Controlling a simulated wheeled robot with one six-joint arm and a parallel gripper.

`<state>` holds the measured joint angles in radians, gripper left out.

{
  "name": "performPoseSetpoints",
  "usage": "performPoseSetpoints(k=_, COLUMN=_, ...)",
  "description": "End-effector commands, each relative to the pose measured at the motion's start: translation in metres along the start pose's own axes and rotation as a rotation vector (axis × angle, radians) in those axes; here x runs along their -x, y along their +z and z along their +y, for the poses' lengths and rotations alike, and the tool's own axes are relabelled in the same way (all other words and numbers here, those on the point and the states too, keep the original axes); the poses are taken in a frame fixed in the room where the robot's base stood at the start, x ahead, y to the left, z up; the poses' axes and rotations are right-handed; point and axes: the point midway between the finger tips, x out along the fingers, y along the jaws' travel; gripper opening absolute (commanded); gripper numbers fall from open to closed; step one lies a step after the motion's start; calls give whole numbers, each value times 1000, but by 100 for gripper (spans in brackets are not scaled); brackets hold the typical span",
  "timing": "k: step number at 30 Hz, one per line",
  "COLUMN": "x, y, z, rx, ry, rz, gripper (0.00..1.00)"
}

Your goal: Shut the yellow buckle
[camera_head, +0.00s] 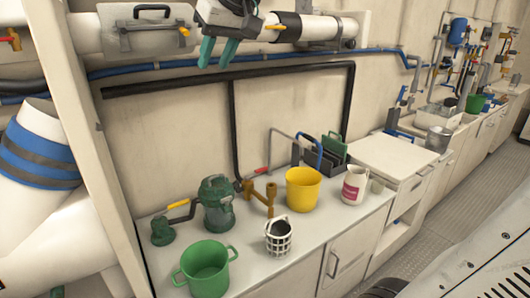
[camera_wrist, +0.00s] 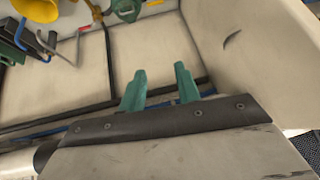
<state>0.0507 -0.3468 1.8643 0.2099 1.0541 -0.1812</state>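My gripper (camera_head: 216,58) hangs at the top middle of the head view. Its two teal fingers point down and stand apart, with nothing between them. In the wrist view the fingers (camera_wrist: 160,78) are also apart and empty. A small yellow lever (camera_head: 275,27) sticks out beside a black band on the white pipe, just right of my gripper. Another small yellow part (camera_head: 184,31) sits on the grey cover plate left of my gripper. I cannot tell which is the yellow buckle, or whether it is open. No buckle shows clearly in the wrist view.
A blue hose (camera_head: 150,66) and black pipe (camera_head: 140,84) run along the wall below my gripper. The counter below holds a yellow bucket (camera_head: 302,190), a green pot (camera_head: 205,270), a green lantern-like item (camera_head: 216,205) and a wire basket (camera_head: 278,238). Wall between is bare.

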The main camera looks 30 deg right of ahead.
Motion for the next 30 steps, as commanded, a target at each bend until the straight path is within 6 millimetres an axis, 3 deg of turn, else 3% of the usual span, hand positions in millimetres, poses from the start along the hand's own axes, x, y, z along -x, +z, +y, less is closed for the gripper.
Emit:
performPoseSetpoints(k=21, x=-24, y=143, z=2, rx=-34, ry=53, rz=-208, gripper=33)
performPoseSetpoints(k=30, x=-32, y=194, z=4, rx=-44, ry=75, rz=-280, gripper=33)
